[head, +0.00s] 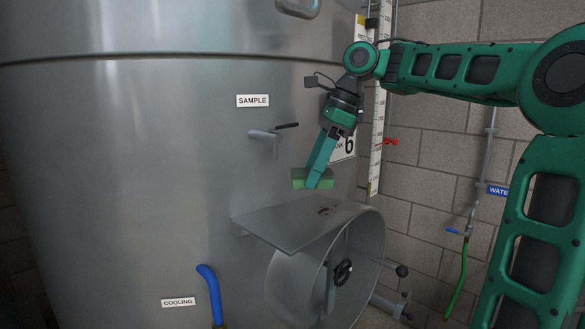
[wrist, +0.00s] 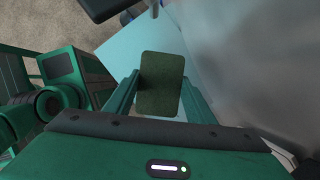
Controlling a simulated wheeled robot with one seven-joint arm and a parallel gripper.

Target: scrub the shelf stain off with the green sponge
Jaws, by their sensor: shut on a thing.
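My gripper (head: 315,176) is shut on the green sponge (head: 301,180) and holds it in the air above the small metal shelf (head: 282,226). In the wrist view the sponge (wrist: 161,84) sits between the two fingers of my gripper (wrist: 158,90), dark green side toward the camera. The dark reddish stain (head: 327,210) shows on the far right part of the shelf, below and slightly right of the sponge. The sponge is apart from the shelf. In the wrist view the stain does not show.
The shelf sticks out from a large steel tank (head: 130,180). A sample tap (head: 265,137) is on the tank left of my gripper. A round manway with a handwheel (head: 343,272) is under the shelf. A scale with a red valve (head: 390,141) stands to the right.

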